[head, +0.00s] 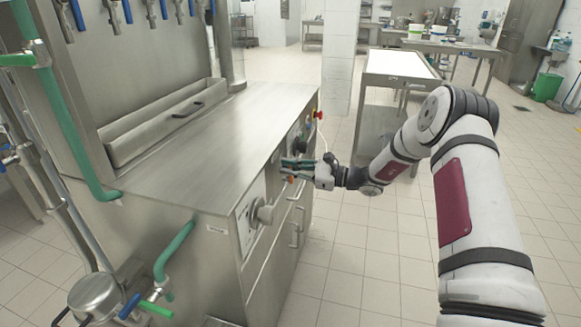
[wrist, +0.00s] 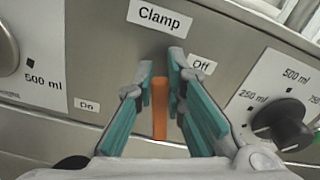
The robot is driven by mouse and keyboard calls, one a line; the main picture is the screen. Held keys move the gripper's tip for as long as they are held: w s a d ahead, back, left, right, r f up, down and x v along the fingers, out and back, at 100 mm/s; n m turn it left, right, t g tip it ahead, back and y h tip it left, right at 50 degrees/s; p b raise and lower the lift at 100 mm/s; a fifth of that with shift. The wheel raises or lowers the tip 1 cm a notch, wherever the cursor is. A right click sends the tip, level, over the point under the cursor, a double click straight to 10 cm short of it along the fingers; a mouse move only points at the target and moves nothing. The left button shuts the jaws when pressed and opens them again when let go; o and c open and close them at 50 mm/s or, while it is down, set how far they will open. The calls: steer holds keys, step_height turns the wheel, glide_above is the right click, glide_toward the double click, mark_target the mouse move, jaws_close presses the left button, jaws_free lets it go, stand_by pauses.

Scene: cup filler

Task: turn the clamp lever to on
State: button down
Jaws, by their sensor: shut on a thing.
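The clamp lever (wrist: 160,118) is an orange bar below the "Clamp" label (wrist: 160,15) on the steel front panel. In the wrist view it stands nearly straight, with the "On" label (wrist: 87,105) to its left and the "Off" label (wrist: 202,65) close to its upper right. My gripper (wrist: 160,68) has its two teal-padded fingers on either side of the lever and is shut on it. In the head view my gripper (head: 287,167) is at the machine's front panel, and the lever is mostly hidden by the fingers.
A black dial (wrist: 285,128) with ml marks sits right of the gripper, and a grey knob (wrist: 5,50) sits left of it. The steel counter (head: 200,145) extends behind the panel. A wheeled table (head: 400,66) stands beyond my arm. The tiled floor at front is clear.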

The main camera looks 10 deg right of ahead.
steer(key=n, duration=0.1)
steer(key=s+n, duration=0.1)
steer(key=n, duration=0.1)
steer(key=a+f+n, duration=0.1)
steer(key=shift+s+f+n, duration=0.1)
steer(key=shift+s+n, duration=0.2)
steer(key=shift+s, duration=0.1)
steer(key=n, duration=0.1)
steer(key=f+n+b, duration=0.1)
steer(key=shift+s+a+n, duration=0.15)
steer(key=shift+s+n, duration=0.25)
steer(key=f+n, duration=0.1)
steer(key=n+b, duration=0.1)
steer(key=n, duration=0.1)
steer(key=shift+s+a+f+n, duration=0.2)
steer(key=shift+s+f+n, duration=0.1)
steer(key=shift+s+f, duration=0.05)
steer(key=shift+s+f+n+b, duration=0.1)
steer(key=shift+f+n+b, duration=0.25)
steer(key=shift+n, duration=0.55)
steer(key=shift+f+n+b, duration=0.1)
steer(key=shift+f+n, duration=0.35)
steer(key=shift+n, duration=0.45)
steer(key=c, duration=1.6)
jaws_free()
